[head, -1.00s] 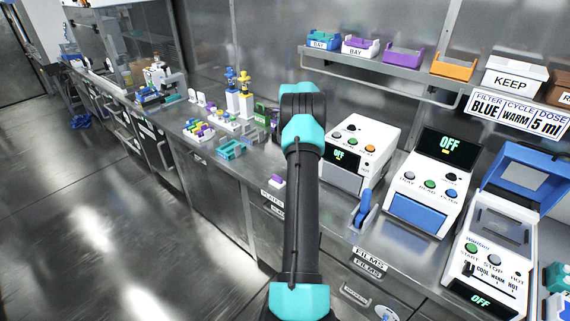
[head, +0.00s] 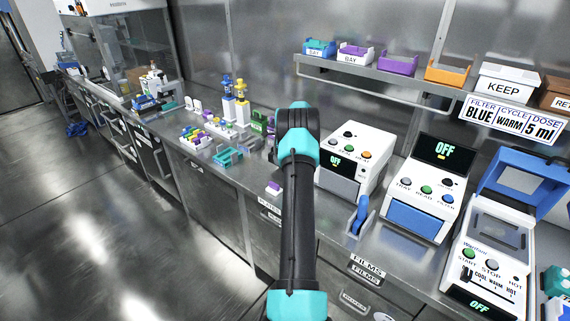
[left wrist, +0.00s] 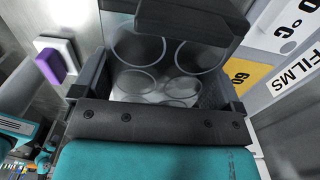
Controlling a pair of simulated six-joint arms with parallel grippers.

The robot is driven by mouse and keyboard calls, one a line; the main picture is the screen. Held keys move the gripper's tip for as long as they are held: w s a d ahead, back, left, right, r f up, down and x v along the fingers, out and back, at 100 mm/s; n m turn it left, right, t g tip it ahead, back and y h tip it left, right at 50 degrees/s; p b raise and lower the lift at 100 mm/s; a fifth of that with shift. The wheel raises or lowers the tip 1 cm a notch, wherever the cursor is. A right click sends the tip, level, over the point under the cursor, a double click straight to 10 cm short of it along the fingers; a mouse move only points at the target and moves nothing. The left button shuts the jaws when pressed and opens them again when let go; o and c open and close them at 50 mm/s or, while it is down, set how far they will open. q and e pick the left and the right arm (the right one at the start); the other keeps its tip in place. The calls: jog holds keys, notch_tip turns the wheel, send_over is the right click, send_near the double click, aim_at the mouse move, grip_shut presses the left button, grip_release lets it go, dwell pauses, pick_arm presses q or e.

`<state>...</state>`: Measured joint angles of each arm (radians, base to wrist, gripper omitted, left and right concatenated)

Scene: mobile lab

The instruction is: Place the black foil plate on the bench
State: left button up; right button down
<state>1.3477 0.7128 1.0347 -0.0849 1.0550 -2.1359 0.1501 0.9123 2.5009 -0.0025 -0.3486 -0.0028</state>
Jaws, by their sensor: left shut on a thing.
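My left gripper (left wrist: 160,84) shows in the left wrist view, its dark fingers on either side of a plate (left wrist: 139,82) with several large round wells. It is shut on this plate. The wells look clear and grey; I cannot make out black foil on it. A dark block covers the far part of the plate. In the head view my arm rises from the bottom middle and hides the gripper and plate. The steel bench (head: 333,232) runs along the wall behind the arm. My right gripper is in neither view.
A purple-and-white piece (head: 274,187) lies at the bench's front edge. A white OFF device (head: 352,155), a blue-handled tool (head: 359,217) and two more devices stand to the right. Drawers marked FILMS (head: 368,263) are below.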

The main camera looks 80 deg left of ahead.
pick_arm(q)
jog(key=shift+f, duration=1.8)
jog(key=shift+f, duration=0.1)
jog(key=o, duration=0.7)
notch_tip(320, 180, up, 12)
jog(key=shift+r, duration=0.1)
